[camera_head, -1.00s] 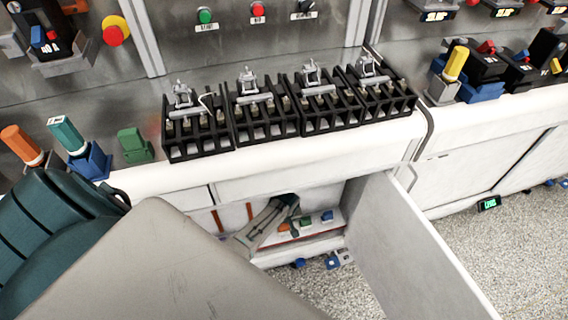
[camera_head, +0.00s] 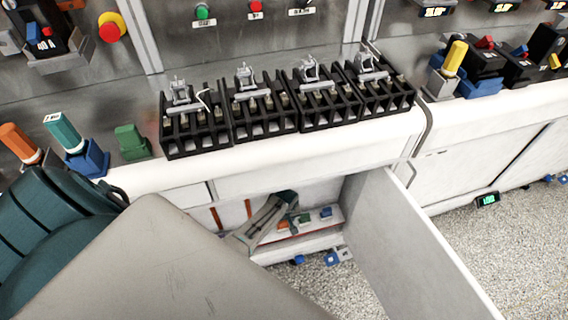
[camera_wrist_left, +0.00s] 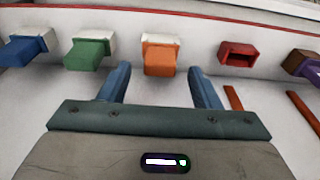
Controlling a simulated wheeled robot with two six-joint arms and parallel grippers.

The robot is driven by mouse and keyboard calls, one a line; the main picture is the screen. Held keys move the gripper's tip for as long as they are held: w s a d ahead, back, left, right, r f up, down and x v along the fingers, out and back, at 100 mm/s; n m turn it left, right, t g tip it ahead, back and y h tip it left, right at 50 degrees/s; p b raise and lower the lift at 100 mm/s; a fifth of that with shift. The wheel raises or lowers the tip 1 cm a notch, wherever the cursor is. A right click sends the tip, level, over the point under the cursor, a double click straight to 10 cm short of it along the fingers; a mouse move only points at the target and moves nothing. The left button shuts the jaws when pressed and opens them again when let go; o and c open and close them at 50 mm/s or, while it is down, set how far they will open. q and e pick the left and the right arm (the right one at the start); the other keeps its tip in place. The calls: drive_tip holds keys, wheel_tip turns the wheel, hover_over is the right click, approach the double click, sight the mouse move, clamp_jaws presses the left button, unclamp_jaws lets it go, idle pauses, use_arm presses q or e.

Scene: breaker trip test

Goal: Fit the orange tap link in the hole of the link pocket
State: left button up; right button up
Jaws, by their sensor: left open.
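The orange tap link (camera_wrist_left: 160,57) is a block with a pale upper part, in a row along a white shelf edge in the left wrist view. In the head view the orange link (camera_head: 283,224) is partly covered by my arm in the open cabinet. My left gripper (camera_wrist_left: 160,82) is open, its two blue-grey fingers apart on either side of the orange link's line. The link shows just beyond and between the fingertips; no grip on it. A red hollow block (camera_wrist_left: 238,55) has a dark opening; I cannot tell whether it is the link pocket. My right gripper is out of view.
A green block (camera_wrist_left: 88,53) and a blue block (camera_wrist_left: 28,48) stand on one side, a purple-brown block (camera_wrist_left: 302,65) on the other. The open cabinet door (camera_head: 410,250) stands right of my left gripper. Black terminal blocks (camera_head: 265,125) line the counter above.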

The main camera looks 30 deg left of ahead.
use_arm(q)
wheel_tip(320, 180, up, 10)
drive_tip(key=s+d+p, duration=0.1)
drive_tip(key=shift+r+p, duration=0.2)
drive_tip(key=shift+p, duration=0.15)
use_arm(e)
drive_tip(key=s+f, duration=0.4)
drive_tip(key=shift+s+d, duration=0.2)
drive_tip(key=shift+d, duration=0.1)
use_arm(q)
drive_tip(key=shift+d, duration=0.1)
drive_tip(key=s+f+m, duration=0.3)
drive_tip(key=s+f, duration=0.4)
drive_tip(key=s, duration=0.4)
drive_tip(key=s+f+m, duration=0.4)
drive_tip(key=s+f, duration=0.4)
drive_tip(key=s, duration=0.3)
drive_tip(key=s+a+f+m, duration=0.1)
drive_tip(key=s+f+m, duration=0.2)
drive_tip(key=s+f, duration=0.4)
drive_tip(key=s+p, duration=0.1)
drive_tip(key=s, duration=0.4)
drive_tip(key=shift+f+h, duration=0.3)
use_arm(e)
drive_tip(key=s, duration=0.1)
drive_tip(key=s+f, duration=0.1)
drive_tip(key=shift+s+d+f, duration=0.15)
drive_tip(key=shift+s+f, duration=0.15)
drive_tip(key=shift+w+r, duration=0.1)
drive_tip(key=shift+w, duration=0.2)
